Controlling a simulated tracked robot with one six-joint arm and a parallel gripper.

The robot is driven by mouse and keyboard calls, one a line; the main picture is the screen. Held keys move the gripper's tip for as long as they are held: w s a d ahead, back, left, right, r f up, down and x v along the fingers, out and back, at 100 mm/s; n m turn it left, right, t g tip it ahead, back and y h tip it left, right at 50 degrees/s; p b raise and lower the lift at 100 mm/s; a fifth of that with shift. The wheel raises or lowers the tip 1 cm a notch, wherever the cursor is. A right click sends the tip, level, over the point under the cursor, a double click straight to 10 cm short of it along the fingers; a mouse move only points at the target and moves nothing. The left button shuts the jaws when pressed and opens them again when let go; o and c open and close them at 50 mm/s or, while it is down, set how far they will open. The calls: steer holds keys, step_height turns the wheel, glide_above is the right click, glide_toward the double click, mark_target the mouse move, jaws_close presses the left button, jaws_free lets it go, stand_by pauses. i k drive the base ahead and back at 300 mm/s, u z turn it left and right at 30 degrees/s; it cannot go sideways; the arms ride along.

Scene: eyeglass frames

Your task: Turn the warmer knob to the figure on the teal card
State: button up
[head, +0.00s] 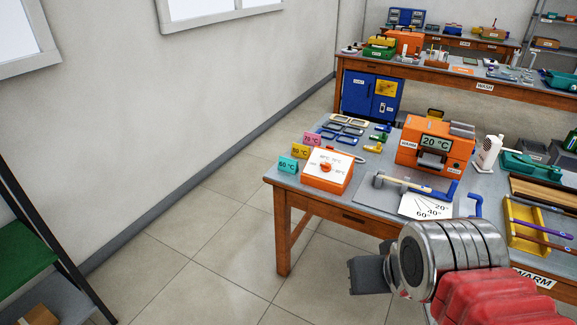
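The teal card (288,165) stands at the near left corner of the bench and appears to read 60 °C. Beside it is a low orange box (320,184) with a white dial face and a small orange-red knob (326,168) in its middle. The dial marks and knob pointer are too small to read surely. An orange machine (407,156) labelled WARM, farther right, shows 20 °C on its display (435,142). My gripper (368,275) is in front of the bench at lower right, apart from all of these. Its fingers are not clear enough to tell whether they are open.
A yellow card (300,151) and a pink card (312,139) stand behind the teal one. A mallet (415,186) and an angle sheet (428,208) lie right of the orange box. Several frames (346,129) lie behind it. Floor (220,235) left of the bench is clear.

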mark_target(326, 167)
steer(key=k, duration=1.3)
steer(key=u, duration=0.4)
steer(key=i, duration=0.8)
steer(key=u, duration=0.6)
steer(key=i, duration=1.65)
steer(key=z, duration=0.45)
steer(key=i, duration=0.75)
steer(key=z, duration=0.45)
